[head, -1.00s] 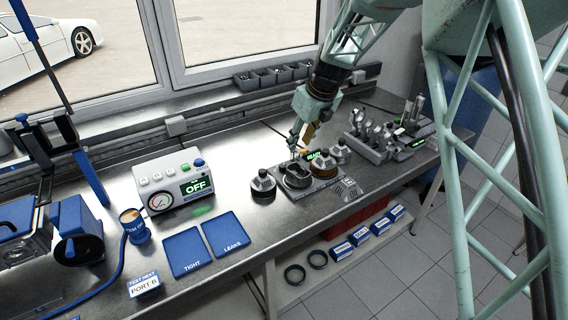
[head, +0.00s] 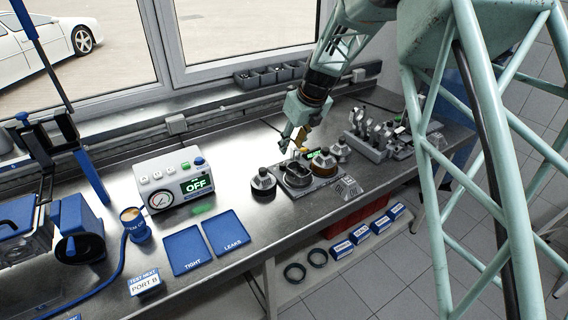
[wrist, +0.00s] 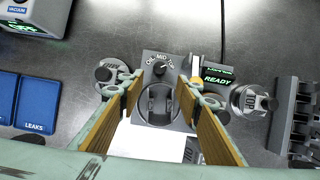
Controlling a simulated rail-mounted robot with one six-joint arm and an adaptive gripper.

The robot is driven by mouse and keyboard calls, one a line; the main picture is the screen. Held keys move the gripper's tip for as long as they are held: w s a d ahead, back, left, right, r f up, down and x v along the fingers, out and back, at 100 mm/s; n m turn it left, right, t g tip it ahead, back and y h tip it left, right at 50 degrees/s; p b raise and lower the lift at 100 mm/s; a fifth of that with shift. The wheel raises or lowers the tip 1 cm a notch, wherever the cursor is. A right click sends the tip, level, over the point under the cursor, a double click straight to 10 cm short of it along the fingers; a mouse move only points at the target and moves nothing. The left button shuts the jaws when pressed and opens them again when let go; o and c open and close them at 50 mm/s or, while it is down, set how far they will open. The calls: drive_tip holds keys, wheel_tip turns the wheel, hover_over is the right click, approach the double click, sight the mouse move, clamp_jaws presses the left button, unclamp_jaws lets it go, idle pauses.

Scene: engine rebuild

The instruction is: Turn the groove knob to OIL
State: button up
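The groove knob (wrist: 160,68) is a small dark knob on a grey fixture (wrist: 147,60). The labels OIL, MID and TOP arc above it in the wrist view. Its pointer is too small to read surely. A piston-like round piece (wrist: 158,104) sits in the fixture just below the knob. My gripper (wrist: 160,93) is open, its two tan-padded fingers apart on either side of the round piece, with nothing between them touching. The knob lies just beyond the fingertips in the picture. In the head view my gripper (head: 291,146) hangs over the fixture (head: 318,183).
A lit READY display (wrist: 216,77) stands right of the knob. Dark-capped round pieces stand left (wrist: 112,78) and right (wrist: 245,100) of the fixture. A grey rack (head: 372,145) is farther right. Blue TIGHT (head: 186,250) and LEAKS (head: 226,233) mats and an OFF gauge box (head: 170,182) are left.

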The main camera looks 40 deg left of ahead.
sight(283, 164)
drive_tip(key=shift+b+x, duration=0.45)
drive_tip(key=shift+x, duration=5.8)
drive_tip(key=shift+d, duration=0.1)
drive_tip(key=shift+c, duration=0.5)
drive_tip(key=c, duration=0.7)
